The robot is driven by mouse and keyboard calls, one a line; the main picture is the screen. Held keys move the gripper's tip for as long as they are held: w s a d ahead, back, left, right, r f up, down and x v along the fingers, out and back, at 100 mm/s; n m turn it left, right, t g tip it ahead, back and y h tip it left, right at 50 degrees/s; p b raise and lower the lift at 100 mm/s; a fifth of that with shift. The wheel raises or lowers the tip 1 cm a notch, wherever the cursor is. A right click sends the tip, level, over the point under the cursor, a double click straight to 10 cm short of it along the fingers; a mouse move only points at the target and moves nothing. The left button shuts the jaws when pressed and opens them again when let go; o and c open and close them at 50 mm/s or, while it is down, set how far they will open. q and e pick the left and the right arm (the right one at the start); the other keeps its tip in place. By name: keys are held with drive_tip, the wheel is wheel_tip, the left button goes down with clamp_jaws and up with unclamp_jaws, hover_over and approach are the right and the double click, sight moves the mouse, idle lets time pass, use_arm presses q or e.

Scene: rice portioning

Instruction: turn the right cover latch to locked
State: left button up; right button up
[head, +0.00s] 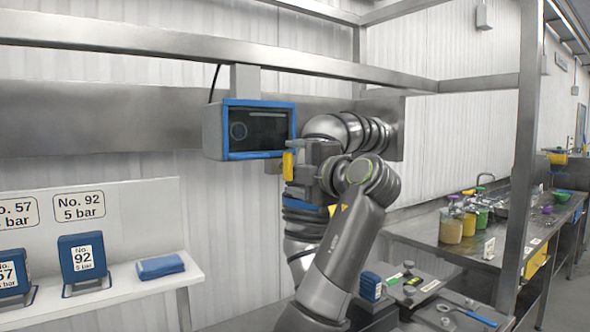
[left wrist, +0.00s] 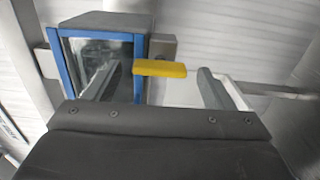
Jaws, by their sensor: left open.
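A blue-framed box with a dark window (head: 257,131) hangs at the upper middle of the head view. A yellow latch handle (head: 288,165) stands upright in that view, just below the box's lower right corner. My left gripper (head: 291,160) is beside the handle, its fingers partly hidden there. In the left wrist view, my left gripper (left wrist: 157,72) is open, with the yellow handle (left wrist: 160,68) lying crosswise between its two fingers. I cannot tell whether a finger touches it. The blue-framed box (left wrist: 100,50) is behind the left finger. My right gripper is not in view.
A metal rail (head: 180,46) crosses above the box, and a steel post (head: 522,150) stands at the right. A white shelf (head: 125,290) with blue packs is at the lower left. A steel counter (head: 430,228) with jars is at the right.

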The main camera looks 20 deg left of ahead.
use_arm(q)
drive_tip(key=b+v, duration=0.4)
drive_tip(key=v, duration=1.3)
drive_tip(key=shift+f, duration=0.1)
